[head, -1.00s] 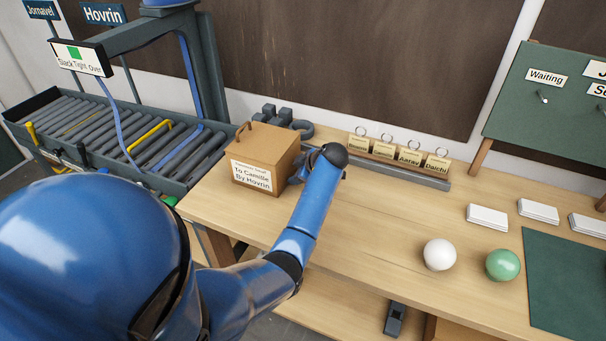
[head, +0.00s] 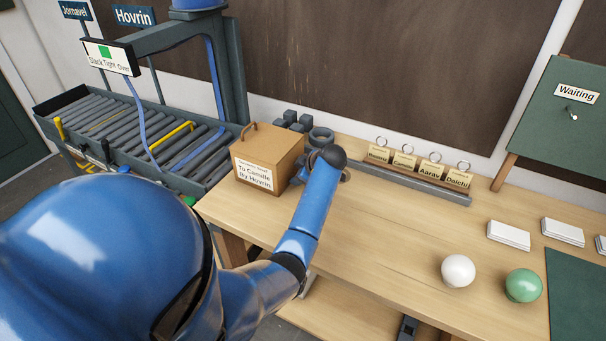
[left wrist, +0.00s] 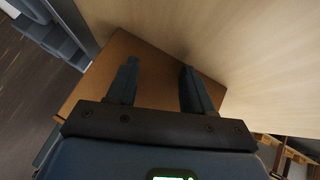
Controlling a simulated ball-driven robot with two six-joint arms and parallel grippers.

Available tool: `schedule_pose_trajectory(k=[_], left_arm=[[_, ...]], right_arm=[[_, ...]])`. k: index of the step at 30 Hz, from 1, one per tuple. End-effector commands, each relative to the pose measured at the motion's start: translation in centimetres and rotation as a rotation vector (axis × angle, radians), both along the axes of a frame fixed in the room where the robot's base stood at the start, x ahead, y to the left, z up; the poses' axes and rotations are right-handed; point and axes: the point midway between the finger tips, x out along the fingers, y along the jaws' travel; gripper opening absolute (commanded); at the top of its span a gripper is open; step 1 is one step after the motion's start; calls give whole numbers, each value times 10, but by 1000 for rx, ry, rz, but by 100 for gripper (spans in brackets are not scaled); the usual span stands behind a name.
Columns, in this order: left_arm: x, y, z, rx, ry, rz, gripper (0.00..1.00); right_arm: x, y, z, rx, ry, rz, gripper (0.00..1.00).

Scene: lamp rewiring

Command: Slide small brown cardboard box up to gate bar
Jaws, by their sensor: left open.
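The small brown cardboard box (head: 267,158) stands upright at the left end of the wooden table, with a handle on top and a white label reading "To Camille By Hovrin". My right gripper is out of view.
The roller conveyor (head: 110,124) lies left of the table (head: 390,235), under a grey frame. A white ball (head: 458,271) and a green ball (head: 523,286) lie to the right. The middle table is clear.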

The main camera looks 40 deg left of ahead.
Motion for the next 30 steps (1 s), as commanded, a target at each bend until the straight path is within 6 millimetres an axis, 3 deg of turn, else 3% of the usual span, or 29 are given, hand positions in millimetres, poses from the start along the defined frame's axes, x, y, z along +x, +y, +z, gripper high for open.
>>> schedule_pose_trajectory(k=[12,30], left_arm=[[-12,48,0,0,-2,3,51],[-15,62,-1,0,0,3,51]], right_arm=[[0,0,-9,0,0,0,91],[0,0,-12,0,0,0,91]])
